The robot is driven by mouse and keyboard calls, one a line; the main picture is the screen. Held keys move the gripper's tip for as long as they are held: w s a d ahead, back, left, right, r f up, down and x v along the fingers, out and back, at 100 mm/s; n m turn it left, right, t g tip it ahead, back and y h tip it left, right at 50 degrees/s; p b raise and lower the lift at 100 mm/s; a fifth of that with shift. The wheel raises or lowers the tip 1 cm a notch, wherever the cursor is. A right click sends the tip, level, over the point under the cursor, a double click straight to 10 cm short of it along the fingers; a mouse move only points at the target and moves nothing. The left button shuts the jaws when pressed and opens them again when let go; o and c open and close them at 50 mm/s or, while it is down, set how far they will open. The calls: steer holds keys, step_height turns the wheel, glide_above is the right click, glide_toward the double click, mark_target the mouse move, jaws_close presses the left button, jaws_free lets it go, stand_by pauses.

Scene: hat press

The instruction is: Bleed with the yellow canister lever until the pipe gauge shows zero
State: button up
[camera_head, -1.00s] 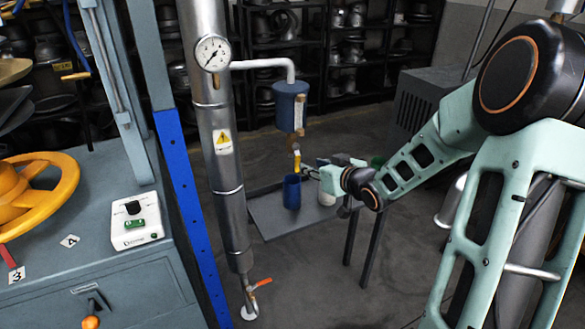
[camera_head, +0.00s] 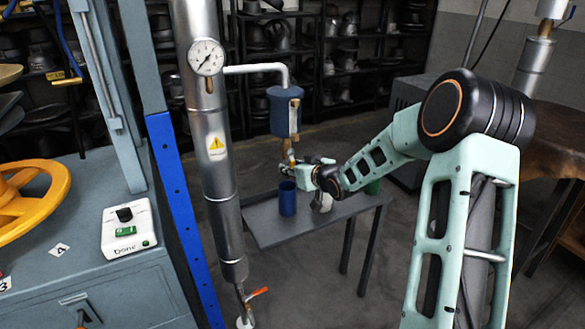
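The blue canister (camera_head: 283,112) hangs from the grey side pipe, with a brass fitting (camera_head: 285,165) under it. The yellow lever (camera_head: 288,150) shows only as a small patch just below the canister; the rest is hidden. My gripper (camera_head: 291,168) is at this fitting, right by the lever; I cannot tell whether it touches or grips it. Its fingers are too small and covered to read. The pipe gauge (camera_head: 206,57) is a white dial on the tall metal pipe (camera_head: 216,115). Its needle appears to slant; the value is too small to read.
A red-handled valve (camera_head: 257,292) is low on the pipe. A control box (camera_head: 129,230) and yellow handwheel (camera_head: 30,205) are at left.

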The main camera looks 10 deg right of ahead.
steer(key=shift+c, duration=0.4)
jaws_close()
